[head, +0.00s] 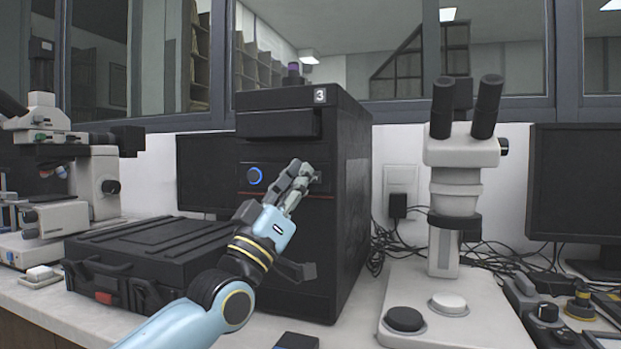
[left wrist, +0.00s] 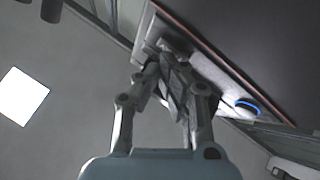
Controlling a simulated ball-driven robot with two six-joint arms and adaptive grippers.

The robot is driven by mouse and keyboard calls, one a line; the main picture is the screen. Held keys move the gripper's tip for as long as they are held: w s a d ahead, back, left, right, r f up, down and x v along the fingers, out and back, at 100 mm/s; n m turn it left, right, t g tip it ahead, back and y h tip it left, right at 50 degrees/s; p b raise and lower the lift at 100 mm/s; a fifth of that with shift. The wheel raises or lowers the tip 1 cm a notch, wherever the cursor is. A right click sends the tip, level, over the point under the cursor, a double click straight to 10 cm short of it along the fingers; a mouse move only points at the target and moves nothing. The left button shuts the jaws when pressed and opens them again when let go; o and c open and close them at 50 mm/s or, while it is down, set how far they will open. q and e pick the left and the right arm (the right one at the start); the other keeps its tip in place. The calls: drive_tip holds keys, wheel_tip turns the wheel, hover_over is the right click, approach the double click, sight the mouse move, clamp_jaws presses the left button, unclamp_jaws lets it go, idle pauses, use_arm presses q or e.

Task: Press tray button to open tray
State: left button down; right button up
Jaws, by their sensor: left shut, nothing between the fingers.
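The mounting press is a tall black box (head: 345,200) marked 3, standing on the bench in the middle of the head view. Its front has a round button with a blue ring (head: 255,176), which also shows in the left wrist view (left wrist: 247,107). A dark drawer-like block (head: 278,123) sticks out of the upper front. My left gripper (head: 304,170) is shut and empty, with its fingertips at the front panel, right of the blue-ringed button. In the left wrist view the fingertips (left wrist: 165,50) are close to the panel; I cannot tell whether they touch it. My right gripper is not in view.
A black case (head: 150,250) lies left of the press, with a microscope (head: 70,180) beyond it. A stereo microscope (head: 455,190) stands at the right, with cables behind it. Monitors stand at the right (head: 575,190) and behind the case. The bench is crowded.

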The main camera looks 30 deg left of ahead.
use_arm(q)
drive_tip(key=shift+s+d+p, duration=0.15)
drive_tip(key=shift+s+p, duration=0.3)
drive_tip(key=shift+s, duration=0.35)
drive_tip(key=s+p, duration=0.1)
drive_tip(key=s, duration=0.1)
drive_tip(key=s+d+p, duration=0.1)
drive_tip(key=s, duration=0.1)
drive_tip(key=shift+s+d, duration=0.1)
drive_tip(key=shift+s, duration=0.25)
drive_tip(key=shift+s+f, duration=0.1)
idle(0.5)
